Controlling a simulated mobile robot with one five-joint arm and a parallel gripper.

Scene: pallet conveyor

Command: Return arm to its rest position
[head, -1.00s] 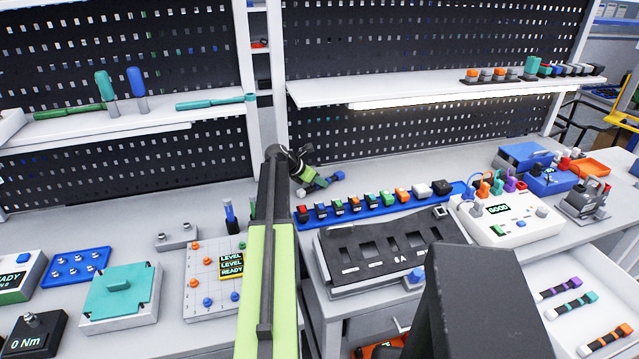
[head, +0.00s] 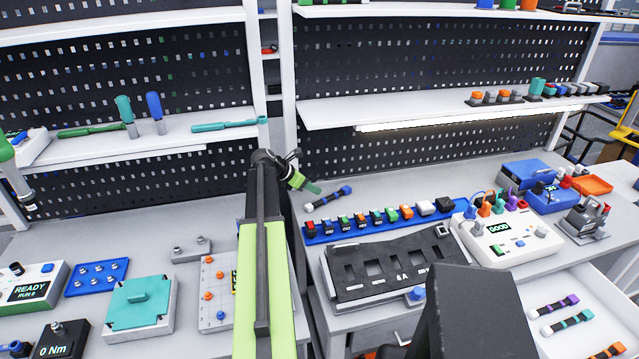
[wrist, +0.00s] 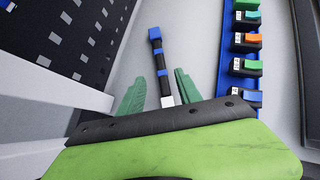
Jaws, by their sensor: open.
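The rod (wrist: 160,65) shows beyond and between the fingertips there. I see nothing held.
A blue rail (head: 330,236) with several coloured blocks stands right of my gripper, behind a black slotted fixture (head: 350,292). A perforated panel (head: 420,60) and shelf (head: 440,108) rise behind. A teal-topped block (head: 138,300) sits left.

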